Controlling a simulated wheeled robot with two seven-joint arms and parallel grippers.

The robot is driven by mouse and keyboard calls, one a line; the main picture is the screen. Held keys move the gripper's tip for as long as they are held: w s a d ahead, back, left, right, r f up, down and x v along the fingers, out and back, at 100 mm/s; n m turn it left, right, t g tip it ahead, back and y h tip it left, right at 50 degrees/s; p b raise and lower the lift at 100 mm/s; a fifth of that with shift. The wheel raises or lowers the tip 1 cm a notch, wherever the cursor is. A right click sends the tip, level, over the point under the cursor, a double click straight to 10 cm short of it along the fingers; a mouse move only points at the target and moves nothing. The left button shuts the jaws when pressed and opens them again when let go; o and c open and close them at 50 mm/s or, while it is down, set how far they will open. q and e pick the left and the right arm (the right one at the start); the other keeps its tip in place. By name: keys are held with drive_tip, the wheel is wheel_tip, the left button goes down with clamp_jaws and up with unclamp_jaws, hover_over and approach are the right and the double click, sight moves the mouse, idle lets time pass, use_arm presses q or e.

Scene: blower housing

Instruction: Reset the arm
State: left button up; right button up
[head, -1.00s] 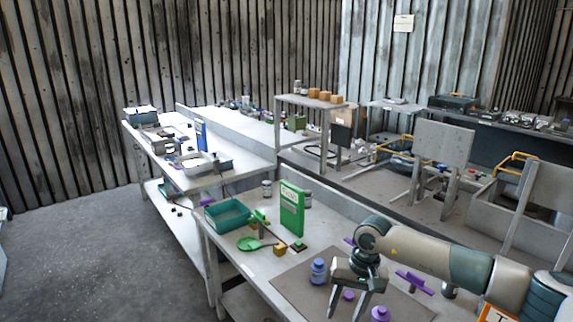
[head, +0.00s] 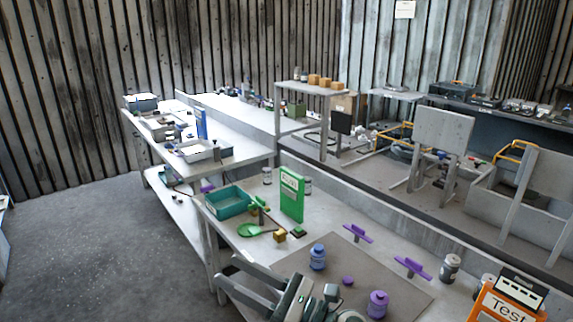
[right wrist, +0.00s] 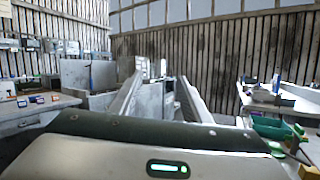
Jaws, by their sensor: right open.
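My right gripper (head: 228,271) is at the bottom of the head view, in front of the near workbench's front edge. Its two fingers are apart and point left, with nothing between them. In the right wrist view the open fingers (right wrist: 161,78) reach forward into free space, with benches and the ribbed wall far behind. Most of my right arm is below the picture. My left gripper is in neither view.
On the near workbench (head: 335,215) are a grey mat (head: 345,262), a blue jar (head: 317,257), a purple jar (head: 377,304), a teal tray (head: 229,201), a green sign (head: 291,194) and an orange "Test" box (head: 505,305). The floor (head: 95,255) at left is clear.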

drive_tip(key=w+d+f+m+t+h, duration=0.2)
drive_tip(key=d+m+t+h, duration=0.4)
drive_tip(key=m, duration=0.5)
drive_tip(key=w+d+f+m+t+h, duration=0.2)
drive_tip(key=d+m+t+h, duration=0.4)
drive_tip(key=m, duration=0.5)
drive_tip(key=s+d+f+m+g+h, duration=0.3)
drive_tip(key=s+d+f+m+h, duration=0.1)
drive_tip(key=d+f+m, duration=0.3)
drive_tip(key=s+d+f+m+g+h, duration=0.3)
drive_tip(key=d+f+m, duration=0.3)
drive_tip(key=f+m, duration=0.15)
drive_tip(key=s+d+f+m+g, duration=0.25)
drive_tip(key=s+f, duration=0.25)
drive_tip(key=s, duration=0.4)
drive_tip(key=s+d+f+m+g, duration=0.2)
drive_tip(key=s+f+m+g, duration=0.2)
drive_tip(key=s, duration=0.5)
drive_tip(key=s+d+f+m+g, duration=0.3)
drive_tip(key=s+f+g, duration=0.15)
drive_tip(key=s, duration=0.45)
wheel_tip(320, 180, down, 31)
drive_tip(key=s, duration=0.2)
drive_tip(key=s+d+f+g+b, duration=0.1)
drive_tip(key=s+d+f+g, duration=0.1)
drive_tip(key=s+f, duration=1.4)
drive_tip(key=shift+s+d+f+h, duration=0.35)
drive_tip(key=shift+s+h, duration=0.05)
drive_tip(key=shift+s, duration=0.4)
